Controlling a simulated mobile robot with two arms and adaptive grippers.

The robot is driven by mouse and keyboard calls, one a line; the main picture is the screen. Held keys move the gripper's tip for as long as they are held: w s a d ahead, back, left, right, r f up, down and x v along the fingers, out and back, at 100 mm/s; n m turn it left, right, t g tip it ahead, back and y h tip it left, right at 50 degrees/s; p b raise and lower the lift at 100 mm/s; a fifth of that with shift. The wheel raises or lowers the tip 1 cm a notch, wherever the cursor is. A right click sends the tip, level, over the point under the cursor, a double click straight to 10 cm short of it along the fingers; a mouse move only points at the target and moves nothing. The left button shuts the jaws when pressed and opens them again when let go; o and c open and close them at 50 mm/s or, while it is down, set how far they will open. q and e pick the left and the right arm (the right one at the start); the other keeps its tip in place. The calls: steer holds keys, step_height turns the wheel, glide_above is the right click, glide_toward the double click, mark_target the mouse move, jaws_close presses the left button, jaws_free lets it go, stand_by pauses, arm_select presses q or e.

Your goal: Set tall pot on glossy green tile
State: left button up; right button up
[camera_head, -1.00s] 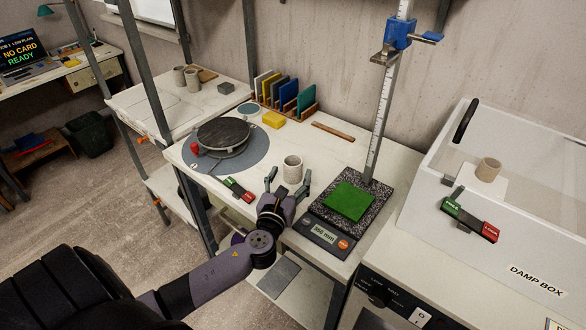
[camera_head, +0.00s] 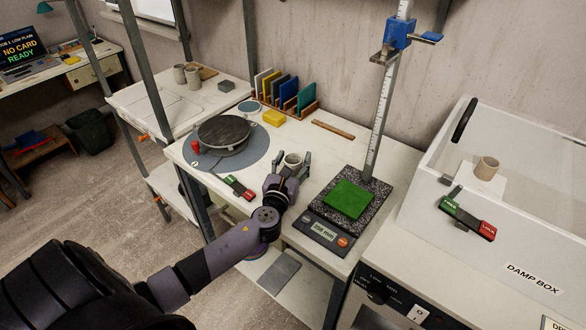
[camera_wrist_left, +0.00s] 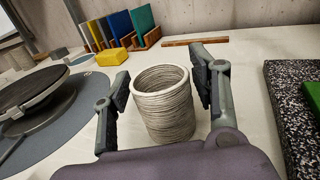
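A pale ribbed clay pot (camera_head: 292,160) stands upright on the white worktable, and it shows large in the left wrist view (camera_wrist_left: 164,103). My left gripper (camera_head: 288,167) is open around it, one finger on each side; in the left wrist view the fingers (camera_wrist_left: 164,92) show gaps to the pot's wall. The glossy green tile (camera_head: 348,199) lies bare on the speckled plate of the height gauge, to the right of the pot. Its edge also shows in the left wrist view (camera_wrist_left: 312,108). My right gripper is in neither view.
A banding wheel (camera_head: 224,135) sits left of the pot. The gauge column (camera_head: 381,122) rises behind the tile. A red-green lever (camera_head: 240,187) lies near the front edge. A yellow block (camera_head: 273,118) and upright coloured tiles (camera_head: 289,91) are behind. The damp box (camera_head: 535,225) holds another pot (camera_head: 487,168).

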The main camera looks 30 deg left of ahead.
arm_select(q)
steer(key=c, duration=1)
steer(key=shift+r, duration=0.1)
